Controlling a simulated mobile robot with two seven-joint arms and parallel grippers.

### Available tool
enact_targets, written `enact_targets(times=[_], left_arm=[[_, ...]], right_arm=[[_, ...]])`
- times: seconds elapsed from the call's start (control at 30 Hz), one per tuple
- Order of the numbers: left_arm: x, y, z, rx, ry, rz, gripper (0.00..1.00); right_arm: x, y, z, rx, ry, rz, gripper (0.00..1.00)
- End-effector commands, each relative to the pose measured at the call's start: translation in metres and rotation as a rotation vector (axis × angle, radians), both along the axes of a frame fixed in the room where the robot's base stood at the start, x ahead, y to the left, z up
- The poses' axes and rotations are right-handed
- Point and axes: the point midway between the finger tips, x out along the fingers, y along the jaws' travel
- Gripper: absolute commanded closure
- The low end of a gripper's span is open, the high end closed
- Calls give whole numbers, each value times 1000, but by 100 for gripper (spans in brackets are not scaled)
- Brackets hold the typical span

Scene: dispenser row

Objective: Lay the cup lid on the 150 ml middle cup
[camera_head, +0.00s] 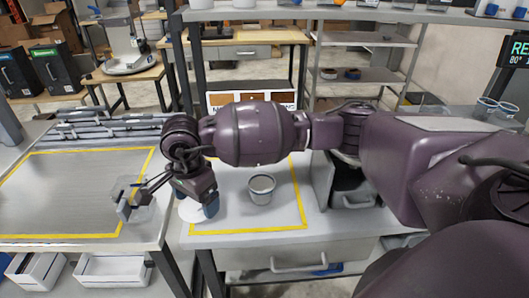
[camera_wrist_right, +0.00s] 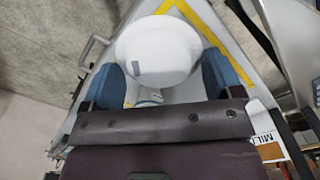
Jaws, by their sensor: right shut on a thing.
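The cup lid (camera_wrist_right: 157,50) is a white round piece with a small grey mark, between the blue fingertips of my right gripper (camera_wrist_right: 165,72) in the right wrist view. My right gripper (camera_head: 203,206) is shut on it. In the head view the lid (camera_head: 190,212) shows as a white patch, partly hidden by the gripper. A single small grey-white cup (camera_head: 261,189) stands upright and uncovered on the table, to the right of the gripper and apart from it. Its size marking cannot be read.
Yellow tape (camera_head: 250,230) bounds the pale table area around the cup. A grey open-fronted box (camera_head: 322,180) stands right of it. A left table (camera_head: 60,190) has its own taped area. My right arm crosses above the table and hides part of its back.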

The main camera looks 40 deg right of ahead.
Motion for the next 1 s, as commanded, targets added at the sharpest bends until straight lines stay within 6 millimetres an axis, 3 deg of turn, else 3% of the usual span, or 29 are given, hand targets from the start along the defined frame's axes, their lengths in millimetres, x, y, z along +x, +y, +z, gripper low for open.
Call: enact_targets(times=[0.33, 0.7, 1.0], left_arm=[[-5, 2, 25, 0, 1, 6, 64], [-2, 2, 49, 0, -6, 5, 64], [-3, 2, 56, 0, -4, 5, 64]], right_arm=[[8, -66, 18, -1, 1, -795, 37], [5, -142, 27, -3, 2, -1621, 37], [0, -176, 30, -1, 1, -1988, 37]])
